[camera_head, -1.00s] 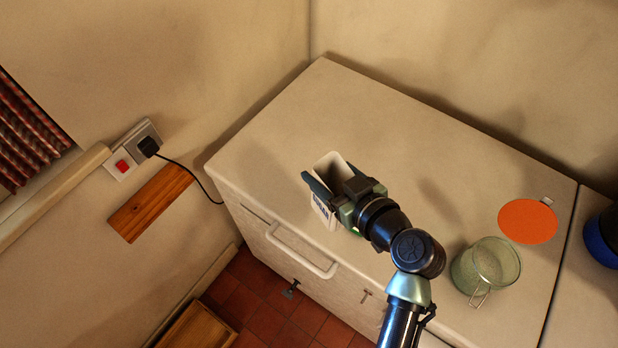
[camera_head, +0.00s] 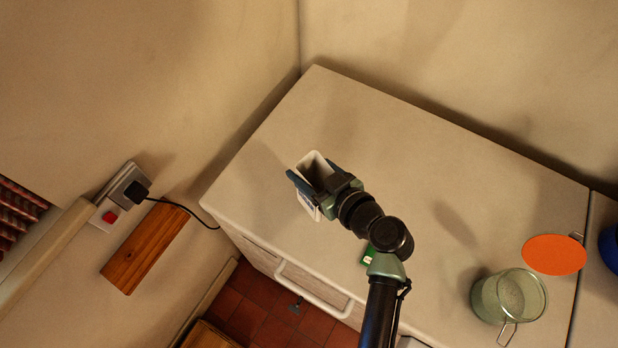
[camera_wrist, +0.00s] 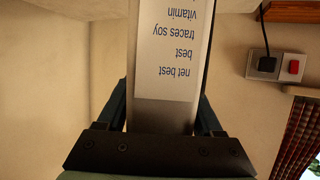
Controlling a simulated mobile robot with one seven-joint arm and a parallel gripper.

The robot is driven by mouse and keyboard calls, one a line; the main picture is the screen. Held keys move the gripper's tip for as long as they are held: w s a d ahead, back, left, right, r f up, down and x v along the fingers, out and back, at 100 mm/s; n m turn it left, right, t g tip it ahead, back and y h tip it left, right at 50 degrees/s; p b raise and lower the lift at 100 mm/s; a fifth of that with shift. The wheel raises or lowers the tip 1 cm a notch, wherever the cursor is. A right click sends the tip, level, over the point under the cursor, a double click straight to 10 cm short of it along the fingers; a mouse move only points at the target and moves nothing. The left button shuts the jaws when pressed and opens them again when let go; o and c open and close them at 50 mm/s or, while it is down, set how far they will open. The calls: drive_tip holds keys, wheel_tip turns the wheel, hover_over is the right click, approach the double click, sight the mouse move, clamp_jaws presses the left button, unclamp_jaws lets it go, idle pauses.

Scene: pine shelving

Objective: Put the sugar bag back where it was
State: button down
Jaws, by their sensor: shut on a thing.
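The sugar bag, a pale upright box-like pack (camera_head: 313,164), is between the fingers of my gripper (camera_head: 314,184) above the left part of the white counter top (camera_head: 400,150). In the wrist view the pack (camera_wrist: 170,60) fills the middle, with blue printed text that appears upside down. My gripper (camera_wrist: 165,115) is shut on it, one dark finger on each side. The pack's lower end and its gap to the counter are hidden, so I cannot tell whether it touches.
A glass jar with a wire clasp (camera_head: 508,297) and an orange disc (camera_head: 553,255) stand at the right. A socket with a plug (camera_head: 128,190) is on the left wall. The back of the counter is clear.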

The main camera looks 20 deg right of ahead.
drive_tip(key=shift+w+f, duration=0.2)
drive_tip(key=shift+f, duration=2.35)
drive_tip(key=shift+c, duration=0.2)
unclamp_jaws()
drive_tip(key=shift+r, duration=0.15)
drive_tip(key=shift+r+p, duration=0.15)
drive_tip(key=shift+p, duration=0.15)
drive_tip(key=b+v, duration=0.4)
drive_tip(key=v, duration=0.8)
